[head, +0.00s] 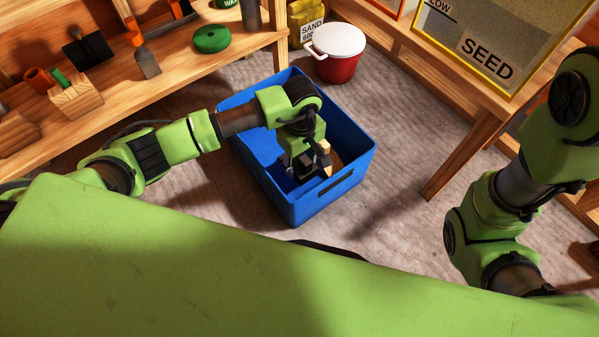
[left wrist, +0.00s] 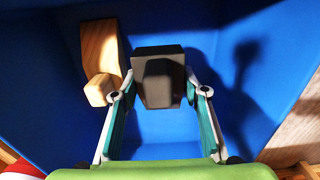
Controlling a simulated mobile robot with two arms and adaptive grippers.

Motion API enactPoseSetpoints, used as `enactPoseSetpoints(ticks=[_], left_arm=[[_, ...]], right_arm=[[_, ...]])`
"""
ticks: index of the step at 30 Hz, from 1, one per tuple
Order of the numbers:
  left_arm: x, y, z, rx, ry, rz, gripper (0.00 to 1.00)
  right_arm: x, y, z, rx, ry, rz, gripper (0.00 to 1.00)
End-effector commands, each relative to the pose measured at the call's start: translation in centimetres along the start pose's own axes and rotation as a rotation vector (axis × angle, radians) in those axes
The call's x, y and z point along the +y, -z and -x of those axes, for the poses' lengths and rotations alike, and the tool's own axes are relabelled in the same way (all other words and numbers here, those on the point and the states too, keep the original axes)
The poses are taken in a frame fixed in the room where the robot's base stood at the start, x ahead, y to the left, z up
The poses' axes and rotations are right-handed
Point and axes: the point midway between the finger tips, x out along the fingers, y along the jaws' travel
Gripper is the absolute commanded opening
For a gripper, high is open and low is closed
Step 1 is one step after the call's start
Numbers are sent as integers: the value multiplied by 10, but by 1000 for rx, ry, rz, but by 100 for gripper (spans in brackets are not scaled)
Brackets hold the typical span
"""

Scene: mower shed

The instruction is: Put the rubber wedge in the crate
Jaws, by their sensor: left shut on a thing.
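The blue crate (head: 318,207) stands open on the floor in the middle of the head view, and its blue inside fills most of the left wrist view (left wrist: 50,60). My left gripper (head: 311,168) reaches over the crate, pointing down into it. In the left wrist view my left gripper (left wrist: 160,98) is shut on the dark rubber wedge (left wrist: 159,82), with a finger on each side. In the head view the wedge is partly hidden by the gripper. My right arm is at the right of the head view, its gripper out of sight.
A wooden piece (left wrist: 99,50) is inside the crate beside the wedge. A red bucket (head: 336,68) with a white lid stands behind the crate. A wooden bench (head: 180,80) with tools is at left; a SEED box (head: 490,45) is at upper right. Floor right of the crate is clear.

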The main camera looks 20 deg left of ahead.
Motion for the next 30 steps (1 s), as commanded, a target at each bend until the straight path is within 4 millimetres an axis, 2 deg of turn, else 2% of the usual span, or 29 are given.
enactPoseSetpoints(ticks=[1,5,12,24,25,30], left_arm=[[1,0,-8,0,-3,0,14],[1,0,-15,0,-3,0,14],[1,0,-48,0,-3,-1,14],[1,1,-50,2,-3,-2,14],[1,1,-50,2,-3,-2,46],[1,1,-49,1,-2,-2,48]], right_arm=[[-1,2,7,0,0,0,40],[-2,4,12,-1,-1,0,40],[-7,11,33,-1,-1,0,40],[-7,12,34,-1,0,-1,40],[-7,12,34,-1,0,-1,40],[-7,11,33,-1,0,-1,40]])
